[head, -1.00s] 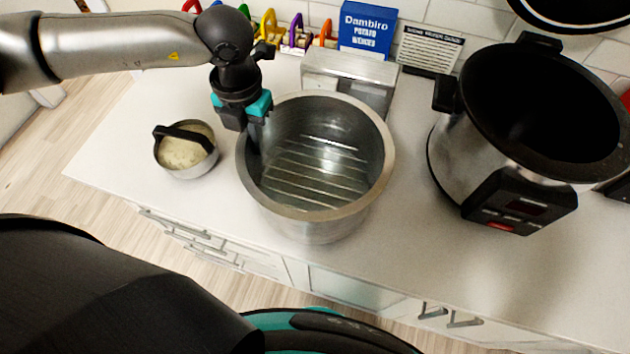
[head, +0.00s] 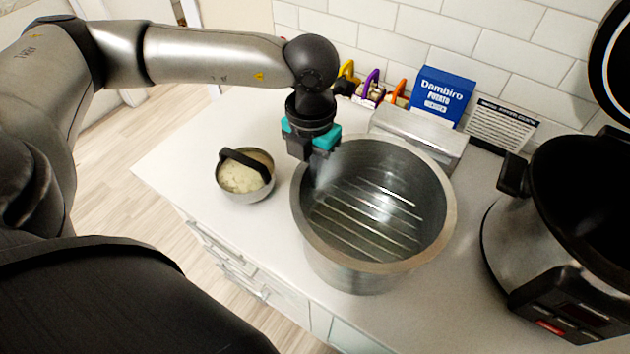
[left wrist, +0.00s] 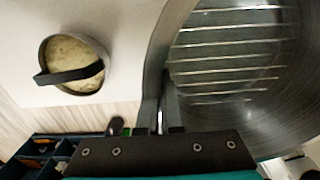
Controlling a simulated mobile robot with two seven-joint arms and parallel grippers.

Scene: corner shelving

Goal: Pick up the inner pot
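The inner pot (head: 432,236) is a wide, deep metal vessel on the white counter, with several bright lines across its inside. It also shows in the left wrist view (left wrist: 285,105). My left gripper (head: 318,186) points down at the pot's left rim. In the left wrist view its two fingers (left wrist: 161,118) are close together with the pot's rim between them, one inside and one outside. I see no gap between the pot and the counter. My right gripper is not in view.
A small metal pot with a black handle and pale contents (head: 243,178) stands left of the inner pot. A large black and silver cooker (head: 505,235) stands at right. A metal box (head: 420,132) and a blue carton (head: 440,95) stand behind. The counter's front left is clear.

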